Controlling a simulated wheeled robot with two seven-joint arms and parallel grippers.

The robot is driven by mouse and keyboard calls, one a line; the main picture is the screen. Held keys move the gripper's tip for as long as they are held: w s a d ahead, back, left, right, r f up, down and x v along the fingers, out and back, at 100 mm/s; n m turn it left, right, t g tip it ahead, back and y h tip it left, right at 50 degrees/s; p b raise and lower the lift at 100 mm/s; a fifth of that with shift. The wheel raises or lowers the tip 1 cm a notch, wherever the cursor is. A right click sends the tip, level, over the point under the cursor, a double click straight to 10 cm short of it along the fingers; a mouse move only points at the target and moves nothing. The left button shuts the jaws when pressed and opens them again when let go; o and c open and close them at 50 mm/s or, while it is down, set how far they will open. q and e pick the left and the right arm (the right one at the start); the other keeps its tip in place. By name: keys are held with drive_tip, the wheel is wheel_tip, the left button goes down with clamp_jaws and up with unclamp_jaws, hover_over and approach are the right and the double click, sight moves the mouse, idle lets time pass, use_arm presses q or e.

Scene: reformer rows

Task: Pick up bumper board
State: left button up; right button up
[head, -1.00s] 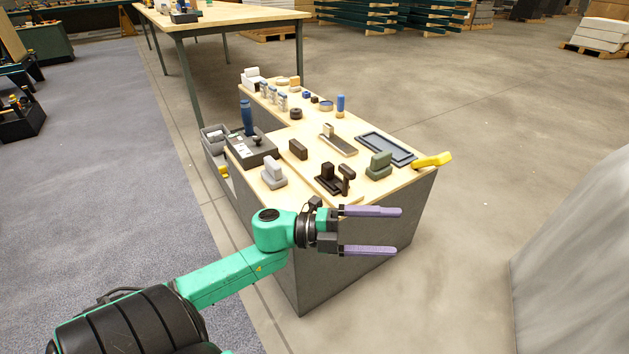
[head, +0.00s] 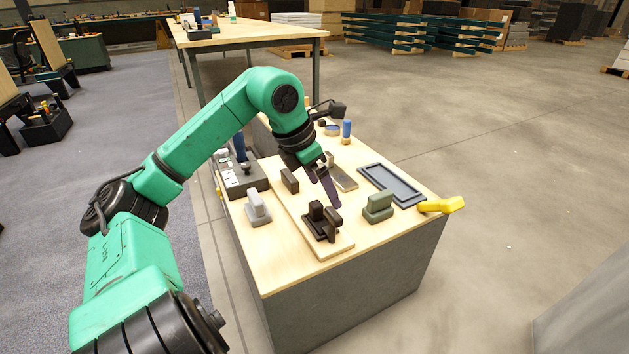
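A pale wooden board (head: 291,225) lies on the bench top with a dark brown two-part block (head: 322,221) standing at its near end. I take this to be the bumper board, but no label shows. My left gripper (head: 325,186) points down just above and behind the dark block. Its purple fingers look apart with nothing between them, and I see no contact with the board. My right gripper is not in view.
A grey-white block (head: 257,208) stands left of the board and a green-grey block (head: 378,206) right of it. A blue-grey tray (head: 391,184), a yellow piece (head: 441,205) and a small brown block (head: 289,180) are nearby.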

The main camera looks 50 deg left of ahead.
use_arm(q)
drive_tip(key=x, duration=1.3)
drive_tip(key=shift+s+f, duration=0.1)
drive_tip(key=shift+s, duration=0.1)
clamp_jaws()
